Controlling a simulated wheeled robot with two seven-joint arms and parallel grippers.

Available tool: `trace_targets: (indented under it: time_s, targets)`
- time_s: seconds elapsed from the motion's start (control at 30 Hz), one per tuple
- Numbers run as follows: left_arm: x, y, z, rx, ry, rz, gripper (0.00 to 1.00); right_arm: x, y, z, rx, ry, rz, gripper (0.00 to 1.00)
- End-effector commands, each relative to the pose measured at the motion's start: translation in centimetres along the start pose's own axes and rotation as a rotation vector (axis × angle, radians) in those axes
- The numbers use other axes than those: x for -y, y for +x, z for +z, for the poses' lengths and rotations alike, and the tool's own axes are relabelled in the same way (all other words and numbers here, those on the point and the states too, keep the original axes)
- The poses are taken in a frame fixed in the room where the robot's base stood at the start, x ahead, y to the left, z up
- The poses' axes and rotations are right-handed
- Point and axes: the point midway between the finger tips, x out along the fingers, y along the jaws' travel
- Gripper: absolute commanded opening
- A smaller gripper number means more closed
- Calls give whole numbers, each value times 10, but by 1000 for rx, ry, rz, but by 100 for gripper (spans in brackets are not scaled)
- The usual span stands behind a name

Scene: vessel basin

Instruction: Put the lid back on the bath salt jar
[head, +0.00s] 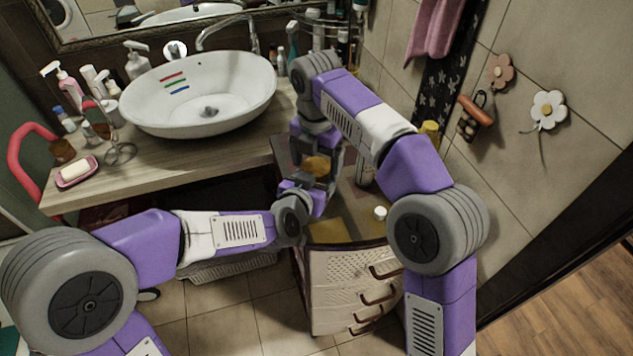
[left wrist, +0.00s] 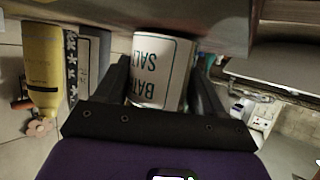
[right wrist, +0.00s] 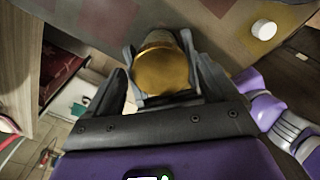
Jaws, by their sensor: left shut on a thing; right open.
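The bath salt jar (left wrist: 160,72) is a white cylinder with dark lettering, seen upside down in the left wrist view because that view is inverted. My left gripper (head: 319,182) is shut on the jar's side. A round gold-brown top, seemingly the lid (right wrist: 163,70), sits at the jar's upper end in the right wrist view. It shows as an orange patch (head: 317,166) between the grippers in the head view. My right gripper (head: 314,145) points down from above, open, with its fingers on either side of the lid. The seam between lid and jar is hidden.
A drawer cabinet (head: 350,262) stands below the grippers. A small white cap-like thing (head: 380,212) is on its top, to the right. A yellow bottle (left wrist: 42,70) stands near the wall. The counter with the basin (head: 200,95) lies to the left. My right arm covers part of the cabinet.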

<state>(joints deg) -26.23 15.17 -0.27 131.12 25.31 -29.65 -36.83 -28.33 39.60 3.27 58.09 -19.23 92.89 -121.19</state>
Motion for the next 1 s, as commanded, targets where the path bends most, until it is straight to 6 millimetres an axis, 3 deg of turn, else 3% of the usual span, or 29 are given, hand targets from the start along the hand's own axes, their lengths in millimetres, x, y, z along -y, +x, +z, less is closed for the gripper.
trace_targets:
  time_s: [0.2,0.57,0.6,0.7,0.77,1.0]
  targets:
    - [0,0,0,-1,0,0,0,0,0,0,0,1,0,87]
    - [0,0,0,-1,0,0,0,0,0,0,0,0,0,32]
    - [0,0,0,-1,0,0,0,0,0,0,0,0,0,69]
    - [0,0,0,-1,0,0,0,0,0,0,0,0,0,84]
    - [0,0,0,-1,0,0,0,0,0,0,0,0,0,91]
    - [0,0,0,-1,0,0,0,0,-1,0,0,0,0,91]
